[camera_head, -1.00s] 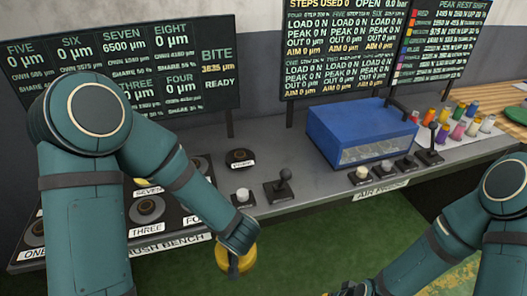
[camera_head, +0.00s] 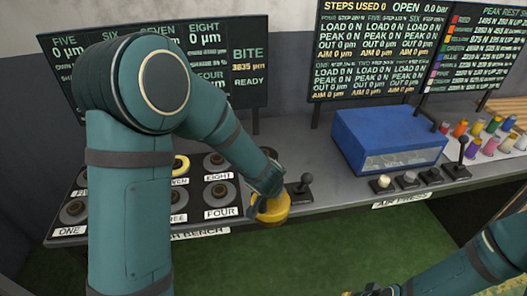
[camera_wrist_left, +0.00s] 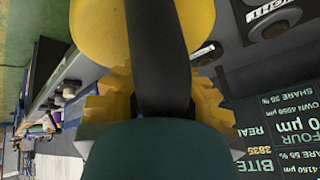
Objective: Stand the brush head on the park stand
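The brush head appears to be the yellow round piece (camera_head: 272,210) at the end of my left arm. My left gripper (camera_head: 261,202) looks shut on it, at the bench's front edge, right of the FOUR pad. In the left wrist view, the yellow body (camera_wrist_left: 100,30) fills the top, with a dark finger across it and stepped yellow pieces beside it. A dark round stand (camera_head: 270,153), probably the park stand, shows partly behind my left forearm; its label is hidden. My right gripper (camera_head: 375,290) is at the bottom edge, too cut off to read.
Numbered dark pads, including FOUR (camera_head: 220,194), line the bench left; a yellow ring (camera_head: 181,165) sits by SEVEN. A black lever (camera_head: 305,188) stands close right of the held piece. A blue box (camera_head: 388,140), more controls and colored spools (camera_head: 490,143) are farther right.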

